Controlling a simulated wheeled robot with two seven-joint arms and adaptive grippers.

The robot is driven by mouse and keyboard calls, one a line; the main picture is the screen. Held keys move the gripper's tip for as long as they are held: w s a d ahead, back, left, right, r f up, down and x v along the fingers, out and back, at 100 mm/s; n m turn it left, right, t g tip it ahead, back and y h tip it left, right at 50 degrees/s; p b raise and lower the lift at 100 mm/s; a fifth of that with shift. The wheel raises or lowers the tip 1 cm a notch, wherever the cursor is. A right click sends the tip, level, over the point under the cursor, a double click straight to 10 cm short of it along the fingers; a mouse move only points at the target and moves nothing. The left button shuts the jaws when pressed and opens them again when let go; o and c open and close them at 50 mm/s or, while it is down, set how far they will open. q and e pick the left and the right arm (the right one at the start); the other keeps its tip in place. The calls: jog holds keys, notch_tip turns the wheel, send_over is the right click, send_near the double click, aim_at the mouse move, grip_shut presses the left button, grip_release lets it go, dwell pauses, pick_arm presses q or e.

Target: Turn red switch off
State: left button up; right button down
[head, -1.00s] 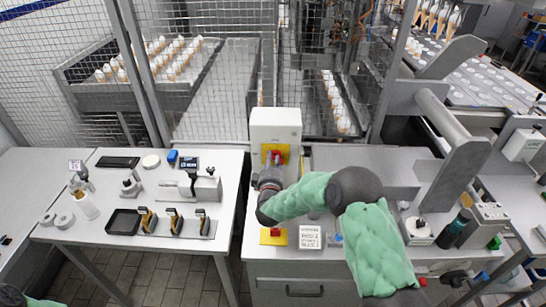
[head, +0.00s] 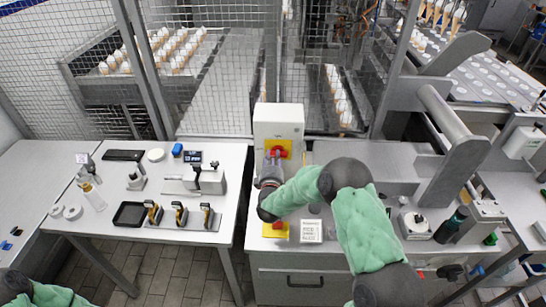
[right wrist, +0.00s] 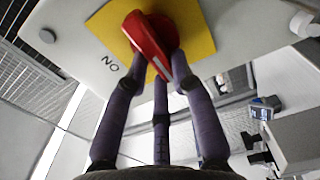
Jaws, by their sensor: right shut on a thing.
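The red switch (head: 279,149) is a rotary handle on a yellow plate, mounted on the upright white box behind the right table. In the right wrist view the handle (right wrist: 146,36) lies diagonally across the yellow plate (right wrist: 198,22), with black lettering beside it that appears upside down, likely "ON". My right gripper (head: 273,160) reaches up to it, its purple fingers (right wrist: 160,78) closed around the handle's lower end. The fingers and wrist hide part of the switch in the head view. My left arm's green sleeve shows at the bottom left; its gripper is out of view.
Another red and yellow control (head: 275,230) sits on the right table below my wrist, beside a white label block (head: 311,231). A dark bottle (head: 451,225) stands farther right. The left table holds a black tray (head: 131,214) and several tools. Wire mesh fencing stands behind.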

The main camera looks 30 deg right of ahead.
jog(key=shift+f, duration=0.1)
dwell(0.3)
jog(key=c, duration=1)
grip_release()
jog(key=shift+c, duration=0.2)
jog(key=v, duration=1.2)
jog(key=shift+s, duration=0.1)
